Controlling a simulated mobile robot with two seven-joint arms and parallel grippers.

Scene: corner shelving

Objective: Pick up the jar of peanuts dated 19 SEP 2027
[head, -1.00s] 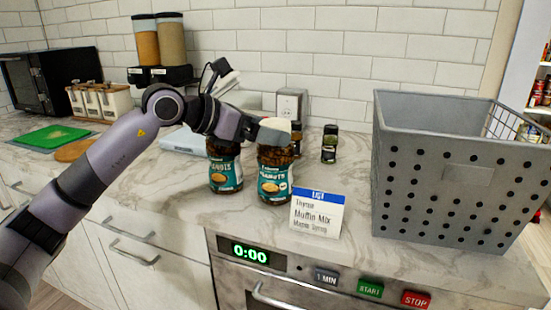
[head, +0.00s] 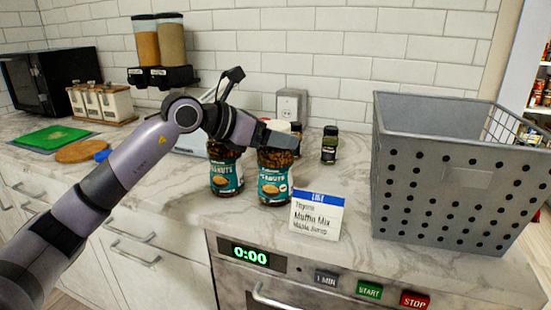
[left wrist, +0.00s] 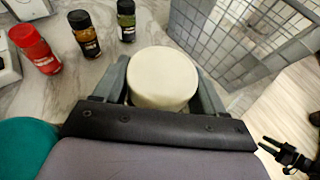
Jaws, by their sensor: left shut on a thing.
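Two peanut jars with teal labels stand side by side near the counter's front edge, the left jar (head: 226,175) and the right jar (head: 275,182). No date is readable on either. My left gripper (head: 280,137) is shut on the right jar, its fingers on both sides of the white lid (left wrist: 163,78) in the left wrist view. The jar is upright and appears to rest on the counter. My left wrist hides the left jar's top in the head view; a teal lid (left wrist: 28,148) shows in the wrist view. My right gripper (left wrist: 262,145) shows small, fingers apart.
A list card (head: 316,215) stands close in front of the right jar. A grey perforated basket (head: 450,180) is to the right. Small spice bottles, one green (head: 329,146) and one red (left wrist: 35,48), stand behind. Counter left of the jars has free room.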

